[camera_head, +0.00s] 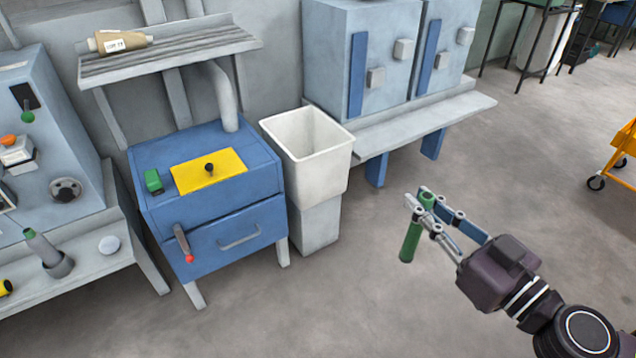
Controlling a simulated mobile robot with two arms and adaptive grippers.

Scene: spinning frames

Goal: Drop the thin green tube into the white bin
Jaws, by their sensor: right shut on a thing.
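The thin green tube (411,240) hangs upright, slightly tilted, in my right gripper (424,210). The gripper's fingers are shut on the tube's upper part, and its lower part sticks out below them over the grey floor. The white bin (318,176) stands on a pale pedestal to the left of the gripper, with its open top facing up. A clear gap of floor shows between the tube and the bin in the picture. The inside walls of the bin show, and I see nothing in it. My left gripper is not in view.
A blue cabinet (215,215) with a yellow plate and a green block on top stands left of the bin. Blue-grey lockers (375,60) on a bench (440,118) stand behind it. A grey machine (60,120) is far left. The floor at centre is free.

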